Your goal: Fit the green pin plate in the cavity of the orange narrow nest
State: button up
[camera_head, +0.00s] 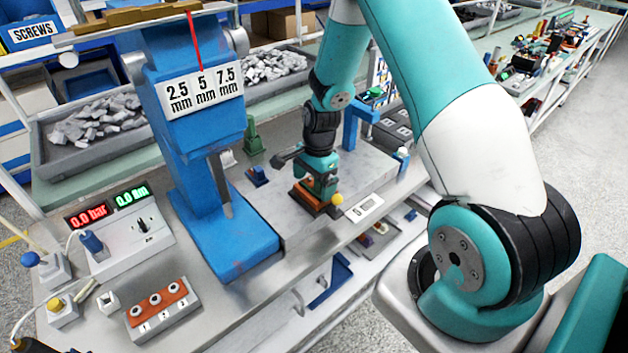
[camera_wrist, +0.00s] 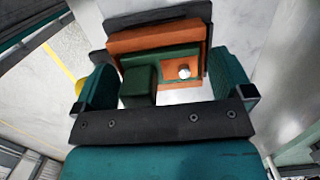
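The orange narrow nest (camera_wrist: 150,41) lies beneath my gripper in the wrist view; part of it shows under the gripper in the head view (camera_head: 305,197). The green pin plate (camera_wrist: 162,57) lies at the nest, with a raised dark green block (camera_wrist: 140,80) at its left. A silver round pin (camera_wrist: 184,71) shows beside it against orange. I cannot tell whether the plate is fully down in the cavity. My gripper (camera_wrist: 165,88) has its teal fingers wide apart on either side of the plate, open. In the head view my gripper (camera_head: 318,175) hides most of the plate.
A blue press (camera_head: 200,130) stands left of my gripper. A yellow knob (camera_head: 337,199) and a white label (camera_head: 364,208) are close to the nest. A blue bracket (camera_head: 358,121) and a green fixture (camera_head: 252,140) stand behind. The grey plate (camera_head: 290,222) is bare in front.

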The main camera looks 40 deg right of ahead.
notch_tip(320, 180, up, 17)
jog(key=d+b, duration=0.2)
jog(key=b, duration=0.1)
jog(key=shift+r, duration=0.15)
dwell(0.7)
